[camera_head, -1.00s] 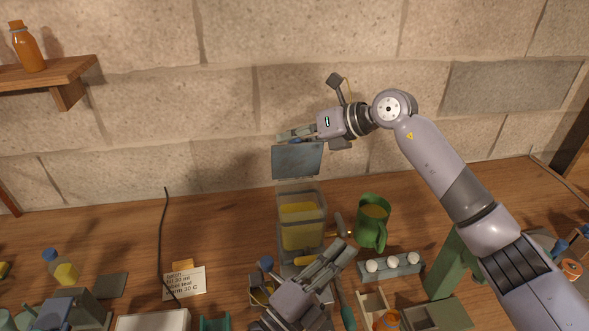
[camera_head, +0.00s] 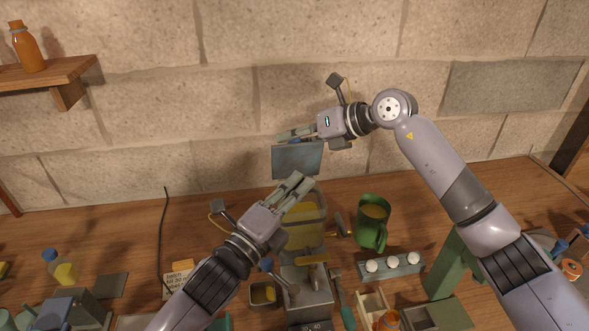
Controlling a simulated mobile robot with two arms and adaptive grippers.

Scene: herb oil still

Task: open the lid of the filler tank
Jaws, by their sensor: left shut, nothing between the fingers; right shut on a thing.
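The filler tank (camera_head: 306,240) is a clear box holding yellow liquid, standing on the bench in the middle. Its blue-grey lid (camera_head: 298,162) stands raised, close to upright, above the back of the tank. My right gripper (camera_head: 292,135) reaches in from the right and is shut at the lid's upper edge; the exact grip is partly hidden behind the lid. My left gripper (camera_head: 299,183) is shut and empty, with its fingertips in front of the tank opening, just below the lid. It hides part of the tank's left side and rim.
A green mug (camera_head: 372,222) stands right of the tank. A grey rack (camera_head: 391,267) with white-topped items lies in front of it.

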